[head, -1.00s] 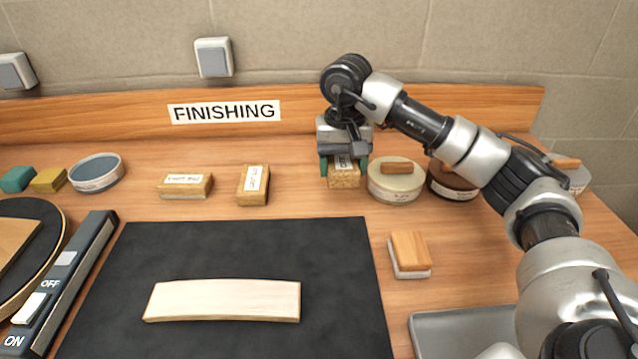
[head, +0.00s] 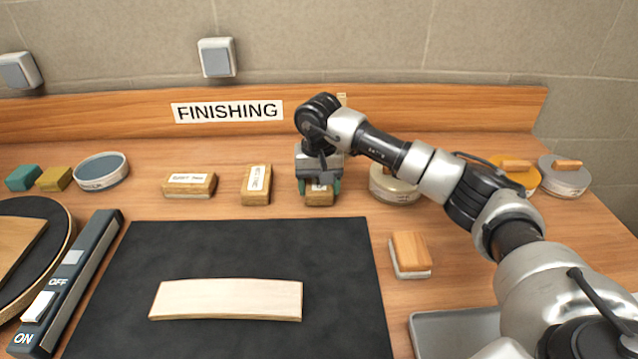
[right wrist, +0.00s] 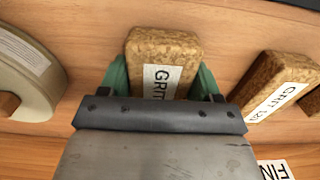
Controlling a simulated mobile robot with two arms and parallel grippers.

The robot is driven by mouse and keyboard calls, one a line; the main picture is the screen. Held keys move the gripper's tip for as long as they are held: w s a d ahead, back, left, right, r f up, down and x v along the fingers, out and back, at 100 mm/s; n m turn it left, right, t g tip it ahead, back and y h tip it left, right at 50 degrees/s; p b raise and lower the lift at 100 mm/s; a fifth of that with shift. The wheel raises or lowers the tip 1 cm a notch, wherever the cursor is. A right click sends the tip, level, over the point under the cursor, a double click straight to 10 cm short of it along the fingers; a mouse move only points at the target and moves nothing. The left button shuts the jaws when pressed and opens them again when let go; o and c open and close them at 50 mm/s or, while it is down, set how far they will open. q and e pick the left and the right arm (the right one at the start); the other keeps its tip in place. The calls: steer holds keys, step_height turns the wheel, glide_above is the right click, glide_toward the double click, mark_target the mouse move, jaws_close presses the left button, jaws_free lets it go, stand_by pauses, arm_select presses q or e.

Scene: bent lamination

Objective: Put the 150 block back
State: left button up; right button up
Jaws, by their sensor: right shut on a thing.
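My right gripper (head: 319,187) is shut on a cork block (head: 319,199), with green fingers on both sides of it. In the right wrist view the held block (right wrist: 163,55) shows a white label reading "GRIT"; the number is hidden by my gripper (right wrist: 163,85). The block is low over the bench, in line with the other cork blocks; I cannot tell whether it touches the wood. Left of it stands a cork block (head: 256,185), whose label reads "GRIT 120" in the right wrist view (right wrist: 278,92). My left gripper is not in view.
Another labelled block (head: 189,185) lies farther left. A round tin (head: 394,187) stands just right of my gripper. A black mat (head: 225,250) with a pale bent strip (head: 228,299) lies in front. A wood-topped block (head: 410,254) and a grey tray (head: 450,335) are at right.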

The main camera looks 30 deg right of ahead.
steer(key=shift+f, duration=0.15)
steer(key=o, duration=0.9)
steer(key=shift+c, duration=0.2)
step_height(320, 180, up, 12)
steer(key=shift+r+b, duration=0.2)
steer(key=shift+b, duration=0.2)
steer(key=shift+f, duration=0.1)
